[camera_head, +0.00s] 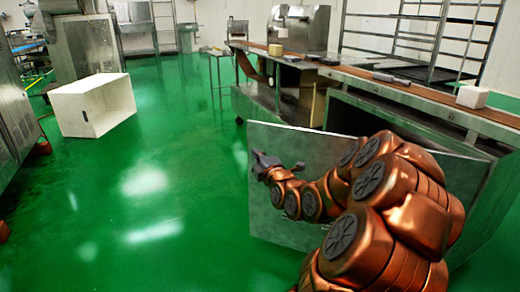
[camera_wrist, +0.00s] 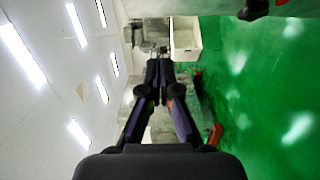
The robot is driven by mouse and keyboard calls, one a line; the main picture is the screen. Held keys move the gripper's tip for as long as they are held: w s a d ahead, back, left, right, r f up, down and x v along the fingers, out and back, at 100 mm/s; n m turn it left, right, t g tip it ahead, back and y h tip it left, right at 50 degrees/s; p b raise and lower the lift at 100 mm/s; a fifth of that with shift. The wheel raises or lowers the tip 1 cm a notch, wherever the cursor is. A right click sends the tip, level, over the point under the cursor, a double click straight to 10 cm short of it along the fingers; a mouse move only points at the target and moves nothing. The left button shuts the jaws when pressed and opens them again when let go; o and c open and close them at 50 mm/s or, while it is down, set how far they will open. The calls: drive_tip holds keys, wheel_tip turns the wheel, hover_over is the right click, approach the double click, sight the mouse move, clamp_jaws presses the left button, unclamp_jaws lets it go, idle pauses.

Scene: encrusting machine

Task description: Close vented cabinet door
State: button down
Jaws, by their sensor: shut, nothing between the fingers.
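A flat grey metal door panel (camera_head: 264,205) stands open, out from the cabinet under the long worktable (camera_head: 345,110). My copper arm crosses in front of it and hides much of its middle and right part.
A white open box (camera_head: 92,105) sits on the green floor at the left; it also shows in the wrist view (camera_wrist: 186,38). Grey machines (camera_head: 15,120) line the left edge. A tall metal rack (camera_head: 440,40) stands behind the worktable. The floor left of the door is clear.

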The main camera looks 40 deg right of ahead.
sight(250, 135)
drive_tip(key=x, duration=0.3)
drive_tip(key=d+x, duration=0.1)
drive_tip(key=x, duration=0.5)
drive_tip(key=shift+s+d+f+b, duration=0.1)
drive_tip(key=shift+s+d+b, duration=0.1)
drive_tip(key=shift+b, duration=0.1)
drive_tip(key=shift+w+d, duration=0.35)
drive_tip(key=shift+d, duration=0.4)
